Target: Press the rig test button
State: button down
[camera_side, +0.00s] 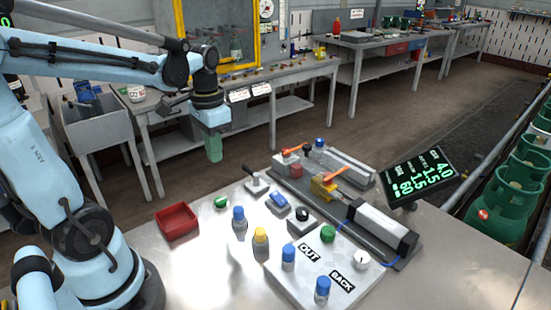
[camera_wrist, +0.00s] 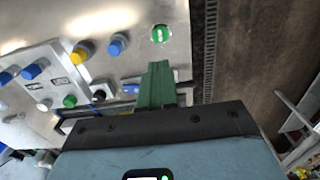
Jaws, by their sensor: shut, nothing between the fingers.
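My gripper (camera_side: 213,150) is shut and empty, green fingers pointing down, high above the back left of the metal table. Its fingertips also show in the wrist view (camera_wrist: 158,68). A flat green button (camera_side: 221,202) sits on the table below and in front of it; in the wrist view this button (camera_wrist: 159,34) lies just beyond the fingertips, with a pale mark on it. A second green button (camera_side: 327,236) is on the pale panel (camera_side: 305,280) marked OUT and BACK; it also shows in the wrist view (camera_wrist: 69,101). No legible label tells which is the rig test button.
Blue-capped (camera_side: 239,218) and yellow-capped (camera_side: 260,242) pieces stand left of the panel. A lever (camera_side: 255,183), blue switch (camera_side: 278,200) and black knob (camera_side: 302,220) are nearby. A red tray (camera_side: 177,221) lies left. The cylinder rig (camera_side: 380,228) and display (camera_side: 418,177) are right.

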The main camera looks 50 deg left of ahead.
aim_at(221, 200)
notch_tip(221, 200, down, 12)
jog(key=shift+r, duration=0.25)
dwell(0.4)
jog(key=shift+f, duration=0.1)
